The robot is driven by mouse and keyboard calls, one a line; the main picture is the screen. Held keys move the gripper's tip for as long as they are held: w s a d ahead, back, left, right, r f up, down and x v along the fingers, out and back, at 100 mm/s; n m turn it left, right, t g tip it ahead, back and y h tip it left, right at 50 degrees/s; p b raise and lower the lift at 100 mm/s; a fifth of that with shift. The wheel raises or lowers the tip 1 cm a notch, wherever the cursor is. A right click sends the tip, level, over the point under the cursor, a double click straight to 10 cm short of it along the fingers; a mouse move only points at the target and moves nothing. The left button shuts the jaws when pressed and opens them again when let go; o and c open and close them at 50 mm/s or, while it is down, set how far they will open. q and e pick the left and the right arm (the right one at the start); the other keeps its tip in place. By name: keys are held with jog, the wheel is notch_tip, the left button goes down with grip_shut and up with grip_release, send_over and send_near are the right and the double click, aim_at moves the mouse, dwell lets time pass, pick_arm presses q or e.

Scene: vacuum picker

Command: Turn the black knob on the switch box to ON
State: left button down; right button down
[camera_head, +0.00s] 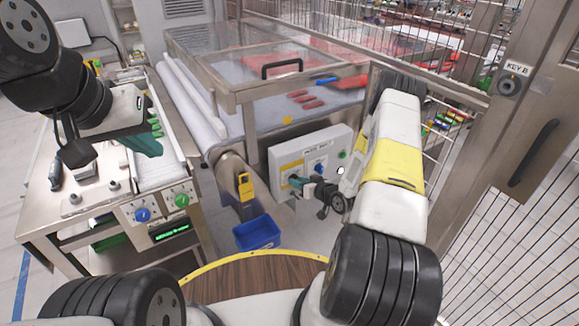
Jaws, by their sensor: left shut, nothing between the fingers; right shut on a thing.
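The switch box (338,139) is a pale panel with a label, a yellow plate, a blue knob (320,168) and a white button, mounted on the front of the glass-topped machine. My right gripper (294,181) reaches in from the right with its teal fingers at the lower left of the box's face. It is shut on the black knob there; the fingers hide the knob, so its pointing direction cannot be read. My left gripper (146,147), also with teal fingers, is shut and empty over the conveyor at the left, well away from the box.
A blue bin (257,233) stands below the box on the left. A yellow padlock-like tag (245,186) hangs left of the box. A control console (158,208) with blue and green knobs is at left. Wire fencing and a "KEY B" post (512,78) bound the right side.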

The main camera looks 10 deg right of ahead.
jog(key=m+y, duration=0.1)
jog(key=m, duration=0.1)
jog(key=m+y, duration=0.1)
jog(key=m, duration=0.1)
jog(key=shift+w+d+f+y, duration=0.1)
jog(key=shift+d+y, duration=0.1)
jog(key=shift+y, duration=0.1)
dwell(0.4)
jog(key=c, duration=1.4)
grip_release()
jog(key=v, duration=0.7)
jog(key=shift+s+d, duration=0.25)
